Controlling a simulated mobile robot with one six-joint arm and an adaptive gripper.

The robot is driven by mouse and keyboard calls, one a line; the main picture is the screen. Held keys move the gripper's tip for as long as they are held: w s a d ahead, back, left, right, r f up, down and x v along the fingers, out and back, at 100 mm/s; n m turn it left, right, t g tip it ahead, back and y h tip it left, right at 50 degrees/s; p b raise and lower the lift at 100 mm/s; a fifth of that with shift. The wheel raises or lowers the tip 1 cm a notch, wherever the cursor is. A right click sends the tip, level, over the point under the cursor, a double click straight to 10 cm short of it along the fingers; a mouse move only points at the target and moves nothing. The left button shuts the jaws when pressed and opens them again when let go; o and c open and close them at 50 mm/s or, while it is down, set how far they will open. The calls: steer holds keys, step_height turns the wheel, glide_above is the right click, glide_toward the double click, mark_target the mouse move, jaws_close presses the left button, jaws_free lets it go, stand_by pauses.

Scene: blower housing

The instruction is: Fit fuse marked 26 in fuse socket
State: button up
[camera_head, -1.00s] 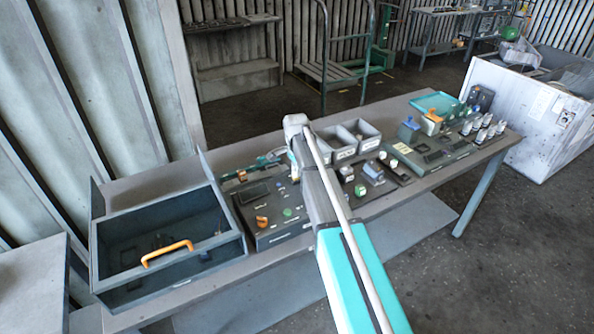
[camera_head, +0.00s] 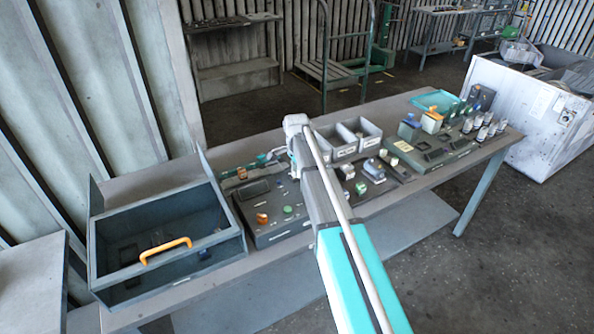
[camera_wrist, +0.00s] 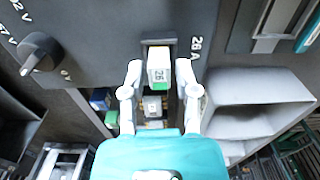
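In the wrist view, the fuse marked 26 (camera_wrist: 159,73) is a pale block with a green end. It sits at a dark slot, the fuse socket (camera_wrist: 146,49), in the grey panel, beside a label that reads like 28 A or 26 A. How deep it sits cannot be told. My gripper (camera_wrist: 160,72) has one white finger on each side of the fuse. Narrow dark gaps show between the fingers and the fuse, so it looks open around it. In the head view, my arm hides the gripper and the fuse.
A black knob (camera_wrist: 38,52) with voltage marks is on the panel. A grey bin (camera_wrist: 262,100) lies right of the gripper. In the head view, an open box with an orange handle (camera_head: 166,251) stands left; bins (camera_head: 347,140) and a fuse-laden panel (camera_head: 440,152) are right.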

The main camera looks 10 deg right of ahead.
steer(key=shift+o, duration=0.9)
steer(key=shift+r, duration=0.15)
